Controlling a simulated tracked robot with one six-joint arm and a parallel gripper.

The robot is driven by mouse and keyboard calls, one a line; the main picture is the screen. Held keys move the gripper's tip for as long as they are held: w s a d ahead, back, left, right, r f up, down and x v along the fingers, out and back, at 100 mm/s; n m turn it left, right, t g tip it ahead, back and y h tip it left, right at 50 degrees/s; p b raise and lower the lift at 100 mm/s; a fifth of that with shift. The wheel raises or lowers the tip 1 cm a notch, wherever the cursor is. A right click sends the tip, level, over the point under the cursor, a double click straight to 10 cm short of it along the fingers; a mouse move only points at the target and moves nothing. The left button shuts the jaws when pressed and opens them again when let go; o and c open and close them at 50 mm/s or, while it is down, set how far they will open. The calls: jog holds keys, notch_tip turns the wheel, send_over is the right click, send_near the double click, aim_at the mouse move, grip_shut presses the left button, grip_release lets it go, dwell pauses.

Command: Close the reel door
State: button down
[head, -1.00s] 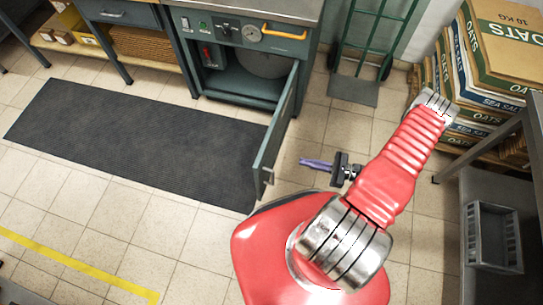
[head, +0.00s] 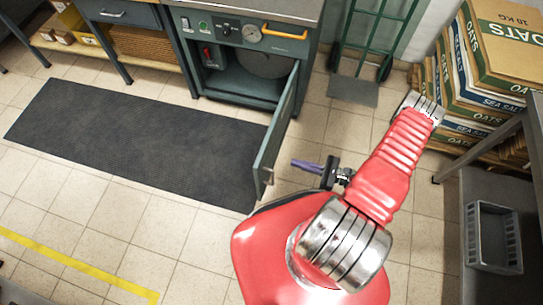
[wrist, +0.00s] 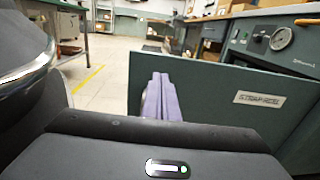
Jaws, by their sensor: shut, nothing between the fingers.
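The reel door (head: 277,130) is a grey-green panel standing wide open, hinged at the right side of the cabinet opening and swung out toward me. In the wrist view the fingers (wrist: 160,97) are together in front of the door's left edge, and the door's face (wrist: 215,110) with a label plate (wrist: 259,98) fills the right. I cannot tell whether they touch it.
The open cabinet (head: 245,75) has a round reel inside and a gauge and yellow handle above. A dark mat (head: 140,140) lies on the floor left of the door. A green hand truck (head: 360,60) and stacked sacks (head: 490,70) stand at the right.

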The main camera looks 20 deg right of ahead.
aim_at(264, 154)
jog(key=shift+x, duration=5.45)
